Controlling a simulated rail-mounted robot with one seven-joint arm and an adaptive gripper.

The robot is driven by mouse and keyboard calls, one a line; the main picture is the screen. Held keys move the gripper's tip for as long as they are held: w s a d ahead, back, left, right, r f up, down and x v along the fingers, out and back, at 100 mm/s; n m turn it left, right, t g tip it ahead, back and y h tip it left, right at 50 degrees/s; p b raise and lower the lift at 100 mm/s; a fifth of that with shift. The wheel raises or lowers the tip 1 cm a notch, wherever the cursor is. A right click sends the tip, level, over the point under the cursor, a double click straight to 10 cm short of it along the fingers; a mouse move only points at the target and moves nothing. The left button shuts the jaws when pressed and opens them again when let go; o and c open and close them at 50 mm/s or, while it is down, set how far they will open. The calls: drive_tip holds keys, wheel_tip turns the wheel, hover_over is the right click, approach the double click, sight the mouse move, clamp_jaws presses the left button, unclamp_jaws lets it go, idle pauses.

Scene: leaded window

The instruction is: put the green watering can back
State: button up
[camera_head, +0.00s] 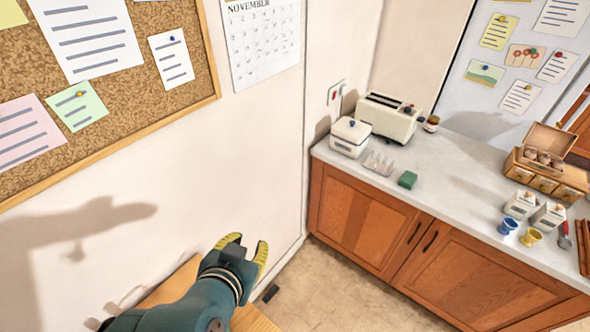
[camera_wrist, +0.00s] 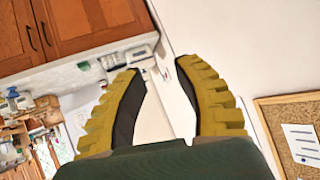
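I see no green watering can in either view. My gripper (camera_head: 242,247), with yellow ribbed fingers, is in the lower middle of the head view, in front of the white wall and left of the counter. In the wrist view my gripper (camera_wrist: 157,66) has its two fingers spread apart with nothing between them. It is open and empty.
A grey-white counter (camera_head: 455,165) over wooden cabinets (camera_head: 365,215) runs along the right. It bears a toaster (camera_head: 390,115), white box (camera_head: 350,137), green block (camera_head: 407,179), blue egg cup (camera_head: 507,226) and wooden box (camera_head: 548,165). A corkboard (camera_head: 140,105) hangs left. A wooden surface (camera_head: 250,320) lies below my arm.

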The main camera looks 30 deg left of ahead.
drive_tip(key=w+d+r+m+t+h, duration=0.1)
drive_tip(key=w+d+r+t, duration=0.25)
drive_tip(key=d+r, duration=0.65)
drive_tip(key=w+d+r+m+t+h, duration=0.1)
drive_tip(key=w+d+r+t, duration=0.3)
drive_tip(key=d+r, duration=0.6)
drive_tip(key=s+d+r+t+h, duration=0.1)
drive_tip(key=s+d+r+t, duration=0.1)
drive_tip(key=d, duration=0.3)
drive_tip(key=s+d+r+t+h, duration=0.2)
drive_tip(key=s+d+r+t, duration=0.1)
drive_tip(key=d, duration=0.2)
drive_tip(key=shift+s+d+r+m, duration=0.15)
drive_tip(key=shift+d+r+m, duration=0.15)
drive_tip(key=shift+r+m, duration=0.1)
wheel_tip(320, 180, up, 18)
drive_tip(key=p, duration=1.8)
drive_tip(key=shift+r, duration=0.1)
